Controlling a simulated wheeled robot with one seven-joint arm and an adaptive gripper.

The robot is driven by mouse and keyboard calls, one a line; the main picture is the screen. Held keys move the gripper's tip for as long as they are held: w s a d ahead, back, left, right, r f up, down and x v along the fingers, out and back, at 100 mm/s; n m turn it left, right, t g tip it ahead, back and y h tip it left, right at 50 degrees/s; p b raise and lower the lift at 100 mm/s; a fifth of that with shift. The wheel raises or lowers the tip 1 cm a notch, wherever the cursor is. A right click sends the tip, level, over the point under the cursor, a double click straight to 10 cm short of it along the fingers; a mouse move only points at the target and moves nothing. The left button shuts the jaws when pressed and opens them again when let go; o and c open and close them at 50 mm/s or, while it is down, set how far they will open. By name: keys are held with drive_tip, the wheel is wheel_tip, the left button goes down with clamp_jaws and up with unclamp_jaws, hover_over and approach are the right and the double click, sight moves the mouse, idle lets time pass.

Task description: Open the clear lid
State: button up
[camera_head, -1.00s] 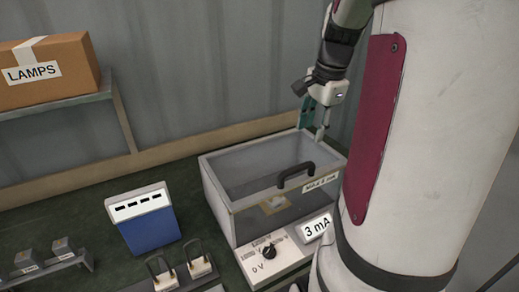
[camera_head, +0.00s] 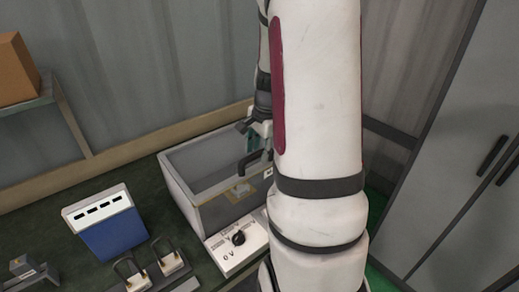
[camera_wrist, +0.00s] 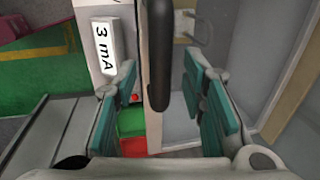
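The grey box with the clear lid (camera_head: 182,186) stands on the dark green bench in the head view. Its lid looks closed. A black handle (camera_head: 250,163) sits at the lid's front edge. In the wrist view the handle (camera_wrist: 160,60) shows as a dark bar between the two teal-padded fingers of my gripper (camera_wrist: 162,92). The fingers are apart, with a gap on each side of the handle, and I see no contact. In the head view my arm hides most of my gripper and the box's right end.
A dial panel (camera_head: 238,240) is at the box's front. A "3 mA" display (camera_wrist: 103,45) shows in the wrist view. A blue-and-white unit (camera_head: 105,225) and metal parts (camera_head: 150,272) stand left of the box. A grey cabinet (camera_head: 455,150) is at right.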

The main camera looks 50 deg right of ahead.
drive_tip(key=shift+f, duration=0.1)
clamp_jaws()
drive_tip(key=shift+w, duration=0.1)
